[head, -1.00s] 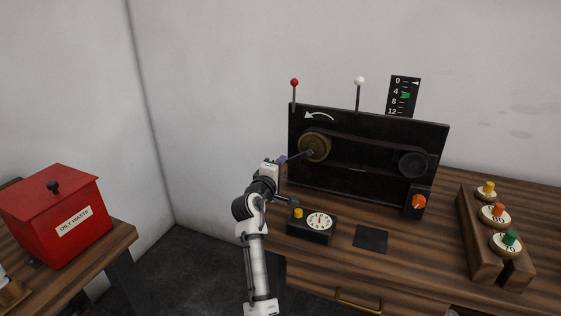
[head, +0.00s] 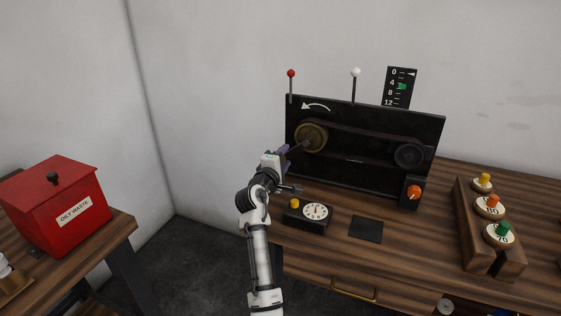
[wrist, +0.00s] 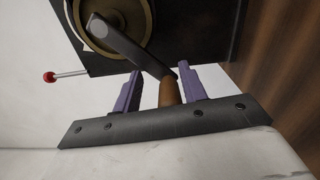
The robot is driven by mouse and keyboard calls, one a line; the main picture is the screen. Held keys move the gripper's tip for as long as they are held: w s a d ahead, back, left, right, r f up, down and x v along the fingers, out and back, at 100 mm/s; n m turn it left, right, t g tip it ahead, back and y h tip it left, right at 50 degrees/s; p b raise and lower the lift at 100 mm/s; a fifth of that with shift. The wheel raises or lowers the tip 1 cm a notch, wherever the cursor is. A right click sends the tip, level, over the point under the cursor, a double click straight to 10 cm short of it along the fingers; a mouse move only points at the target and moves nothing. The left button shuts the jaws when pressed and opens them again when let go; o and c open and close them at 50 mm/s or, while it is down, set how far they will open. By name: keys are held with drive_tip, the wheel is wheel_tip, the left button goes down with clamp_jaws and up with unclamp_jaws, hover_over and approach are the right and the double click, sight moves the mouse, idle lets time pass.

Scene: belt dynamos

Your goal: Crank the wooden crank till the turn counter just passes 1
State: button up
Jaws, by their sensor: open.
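The wooden crank handle (wrist: 169,93) shows in the wrist view, at the end of a dark crank arm (wrist: 130,45) on a brass wheel (wrist: 110,18). My gripper (wrist: 158,85) is open, with one purple finger on each side of the handle; I cannot tell whether either finger touches it. In the head view the brass wheel (head: 311,138) is at the left of the black panel (head: 357,179), and my gripper (head: 285,154) is at its left. The turn counter (head: 316,212) looks like a round white dial on a black box; its reading is too small to tell.
A belt runs to a dark pulley (head: 408,155). A curved white arrow on the panel points left. A scale board (head: 400,88) stands behind. A red bin (head: 57,213) stands left.

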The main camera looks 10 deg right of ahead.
drive_tip(key=shift+a+f, duration=0.25)
drive_tip(key=shift+s+a+f, duration=0.1)
drive_tip(key=shift+s+a, duration=0.25)
drive_tip(key=b+v, duration=0.3)
drive_tip(key=v, duration=0.9)
drive_tip(key=shift+s+r+b, duration=0.35)
drive_tip(key=shift+s, duration=0.05)
drive_tip(key=shift+d, duration=0.15)
